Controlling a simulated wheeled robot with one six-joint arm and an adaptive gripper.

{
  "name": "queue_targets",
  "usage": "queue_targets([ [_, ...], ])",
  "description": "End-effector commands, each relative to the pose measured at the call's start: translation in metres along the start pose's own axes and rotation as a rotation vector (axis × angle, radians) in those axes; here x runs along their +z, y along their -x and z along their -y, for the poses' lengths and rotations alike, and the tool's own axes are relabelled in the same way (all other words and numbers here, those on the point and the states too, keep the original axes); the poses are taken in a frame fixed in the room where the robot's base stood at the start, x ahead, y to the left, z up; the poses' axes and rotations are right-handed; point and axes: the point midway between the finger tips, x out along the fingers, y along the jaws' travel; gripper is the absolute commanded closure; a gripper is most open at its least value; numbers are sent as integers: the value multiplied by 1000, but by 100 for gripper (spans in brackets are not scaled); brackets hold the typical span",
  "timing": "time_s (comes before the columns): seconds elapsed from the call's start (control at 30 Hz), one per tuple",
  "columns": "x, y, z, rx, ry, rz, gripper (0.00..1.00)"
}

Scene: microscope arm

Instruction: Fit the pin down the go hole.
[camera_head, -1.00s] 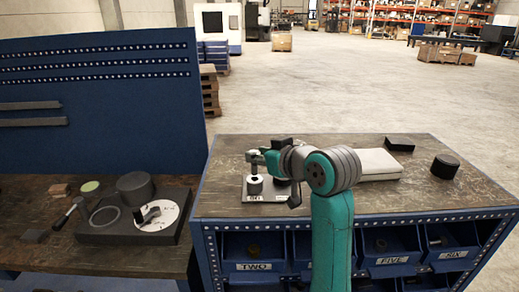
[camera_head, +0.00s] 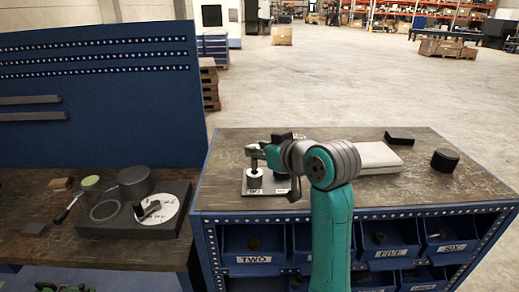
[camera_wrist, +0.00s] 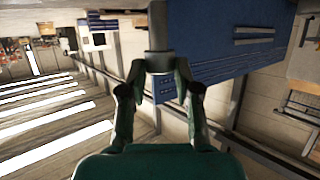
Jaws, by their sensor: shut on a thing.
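In the head view the pin (camera_head: 254,161) hangs upright over a light-topped round block (camera_head: 254,180) on the plate. Whether its tip is inside the hole or just above it is too small to tell. Small white labels lie on the plate, too blurred to read. My arm hides the plate's right part.
A pale flat box (camera_head: 378,157), a black block (camera_head: 399,137) and a black cylinder (camera_head: 445,160) stand on the bench, right of my arm. Labelled blue bins (camera_head: 255,250) sit under it. The left bench holds a grey fixture with a white disc (camera_head: 158,207).

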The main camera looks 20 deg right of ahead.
Motion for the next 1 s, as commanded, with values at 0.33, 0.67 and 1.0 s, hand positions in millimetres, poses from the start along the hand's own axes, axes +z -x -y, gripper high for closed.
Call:
queue_targets([
  [0.33, 0, 0, 0, 0, 0, -1, 100],
  [0.67, 2, -1, 0, 0, 0, -1, 100],
  [1.0, 9, -3, 0, 0, 0, 0, 100],
])
